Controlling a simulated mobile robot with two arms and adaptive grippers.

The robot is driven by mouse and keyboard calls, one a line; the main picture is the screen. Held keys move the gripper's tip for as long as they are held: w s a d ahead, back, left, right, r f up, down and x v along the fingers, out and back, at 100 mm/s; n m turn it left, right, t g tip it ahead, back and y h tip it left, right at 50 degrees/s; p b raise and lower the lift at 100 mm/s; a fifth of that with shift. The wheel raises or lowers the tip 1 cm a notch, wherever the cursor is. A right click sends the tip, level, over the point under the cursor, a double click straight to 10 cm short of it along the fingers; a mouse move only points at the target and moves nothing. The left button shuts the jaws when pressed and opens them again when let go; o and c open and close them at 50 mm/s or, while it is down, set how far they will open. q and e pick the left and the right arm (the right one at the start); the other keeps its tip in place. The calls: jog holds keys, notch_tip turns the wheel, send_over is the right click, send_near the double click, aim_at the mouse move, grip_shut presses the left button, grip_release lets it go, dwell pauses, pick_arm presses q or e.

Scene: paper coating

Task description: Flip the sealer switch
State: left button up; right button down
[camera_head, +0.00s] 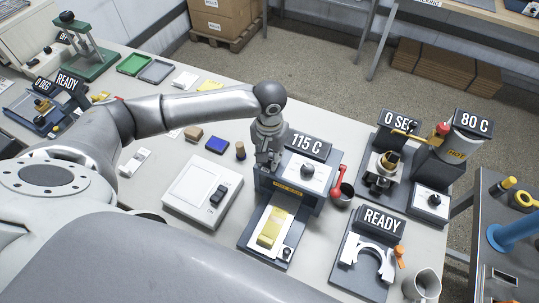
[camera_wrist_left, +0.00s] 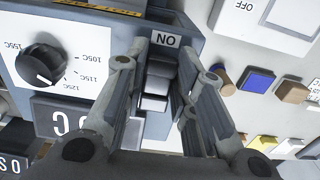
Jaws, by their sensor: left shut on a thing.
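The sealer (camera_head: 303,182) is a blue-grey block with a white panel, a black dial (camera_head: 318,171) and a 115 C sign. In the left wrist view its dial (camera_wrist_left: 41,66) has temperature marks around it. The sealer switch (camera_wrist_left: 157,85) is a grey rocker beside an ON label (camera_wrist_left: 165,39). My left gripper (camera_wrist_left: 163,66) points down at the sealer's left side, one finger on each side of the switch, shut on it. In the head view the gripper (camera_head: 266,162) hides the switch. My right gripper is not in view.
A red-handled lever (camera_head: 338,180) is at the sealer's right. A white device (camera_head: 180,195) marked OFF in the wrist view stands left. A READY stand (camera_head: 379,222), a metal cup (camera_head: 422,285) and a station with a 0 SEC sign (camera_head: 400,121) are right. Small blocks lie behind my gripper.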

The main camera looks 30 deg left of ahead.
pick_arm(q)
jog(key=shift+w+r+g, duration=0.1)
jog(key=shift+w+g, duration=0.1)
jog(key=shift+g, duration=0.5)
jog(key=shift+w+r+g, duration=0.1)
jog(key=shift+w+g, duration=0.1)
jog(key=shift+g, duration=0.5)
jog(key=shift+w+g, duration=0.2)
jog(key=shift+g, duration=0.8)
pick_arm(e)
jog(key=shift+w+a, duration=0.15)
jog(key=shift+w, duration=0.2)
pick_arm(q)
jog(key=shift+r, duration=0.1)
jog(key=o, duration=1)
jog(key=shift+r, duration=0.1)
jog(key=v, duration=1.1)
jog(key=shift+w+a+r, duration=0.2)
jog(key=shift+w+r, duration=0.05)
jog(key=shift+r, duration=0.05)
jog(key=shift+f, duration=0.1)
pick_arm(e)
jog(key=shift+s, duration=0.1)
